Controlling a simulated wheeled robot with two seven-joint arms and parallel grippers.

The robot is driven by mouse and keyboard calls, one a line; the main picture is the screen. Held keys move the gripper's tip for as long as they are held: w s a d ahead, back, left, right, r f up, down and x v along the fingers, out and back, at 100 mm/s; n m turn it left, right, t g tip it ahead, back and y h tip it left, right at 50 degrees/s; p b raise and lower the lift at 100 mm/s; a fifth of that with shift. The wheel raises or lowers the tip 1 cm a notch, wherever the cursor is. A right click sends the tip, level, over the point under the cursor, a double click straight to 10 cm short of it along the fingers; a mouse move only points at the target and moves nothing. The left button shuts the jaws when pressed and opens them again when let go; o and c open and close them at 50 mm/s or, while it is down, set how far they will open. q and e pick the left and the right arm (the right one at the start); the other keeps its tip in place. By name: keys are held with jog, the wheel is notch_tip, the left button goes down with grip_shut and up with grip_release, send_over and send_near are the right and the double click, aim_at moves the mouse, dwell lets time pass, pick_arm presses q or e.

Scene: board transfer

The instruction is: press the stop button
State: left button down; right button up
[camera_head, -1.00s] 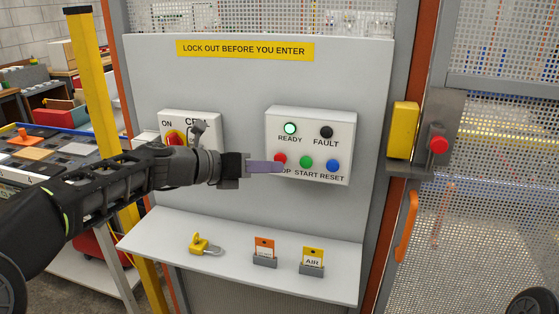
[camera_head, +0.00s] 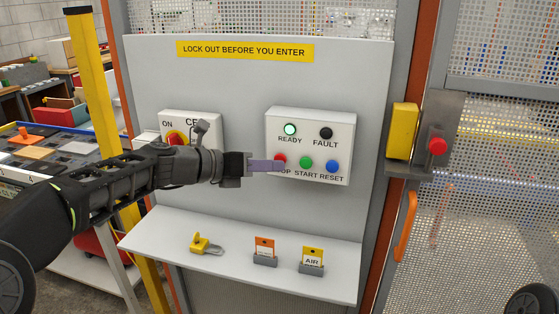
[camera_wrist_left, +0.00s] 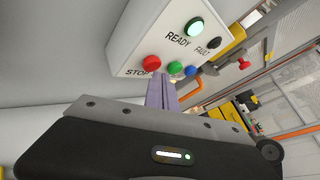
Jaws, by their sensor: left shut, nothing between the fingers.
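The white control box (camera_head: 312,118) is on the grey panel. It has a lit green READY lamp (camera_head: 290,129), a dark FAULT lamp (camera_head: 326,132), and red, green (camera_head: 306,163) and blue (camera_head: 332,166) buttons. The red STOP button (camera_head: 280,158) is partly covered by my left gripper (camera_head: 282,167) in the head view. In the left wrist view the red button (camera_wrist_left: 151,63) shows whole, left of the shut fingers (camera_wrist_left: 160,84). The fingers are empty and point toward the box; I cannot tell whether they touch it. My right gripper is not in view.
A shelf (camera_head: 225,257) below holds a yellow padlock (camera_head: 203,244) and two tag holders. A box with a red switch (camera_head: 176,137) is behind my left arm. A separate red button (camera_head: 438,146) is on the right post beside a yellow box (camera_head: 403,130).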

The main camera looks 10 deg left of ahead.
pick_arm(q)
jog(key=shift+w+p, duration=0.45)
jog(key=shift+p, duration=0.05)
dwell(0.3)
dwell(0.4)
jog(key=shift+s, duration=0.85)
jog(key=s+b, duration=0.1)
jog(key=s, duration=0.4)
jog(key=shift+a+b, duration=0.2)
jog(key=shift+b, duration=0.1)
dwell(0.4)
